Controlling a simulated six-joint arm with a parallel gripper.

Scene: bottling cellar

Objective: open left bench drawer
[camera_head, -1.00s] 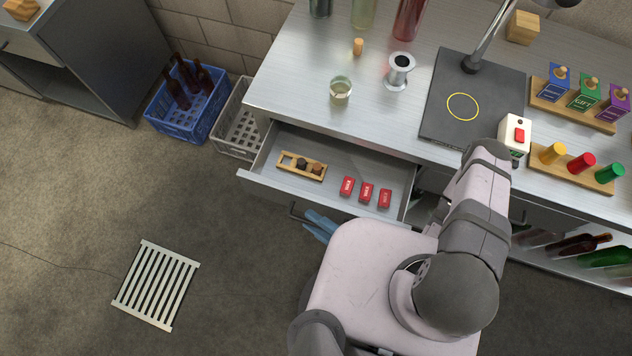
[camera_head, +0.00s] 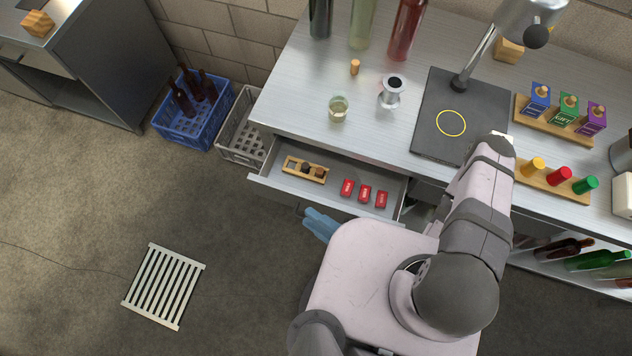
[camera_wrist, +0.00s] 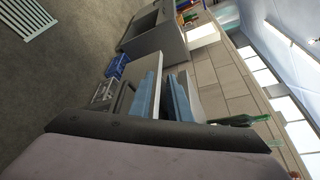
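The left bench drawer (camera_head: 380,181) stands pulled out from under the steel bench top in the head view, its inside in plain sight. It holds a wooden holder (camera_head: 290,168) with dark pieces and three small red boxes (camera_head: 365,193). My gripper (camera_head: 310,218) has its blue fingers just in front of the drawer front, near the dark handle, which is mostly hidden. In the wrist view my gripper (camera_wrist: 164,96) has its two blue fingers apart, with a gap between them. No handle shows between them, and I cannot tell whether they touch the drawer.
A blue crate (camera_head: 183,134) with dark bottles and a grey crate (camera_head: 237,150) stand left of the bench. A glass (camera_head: 338,108) and metal piece (camera_head: 392,92) stand on the bench top (camera_head: 290,95).

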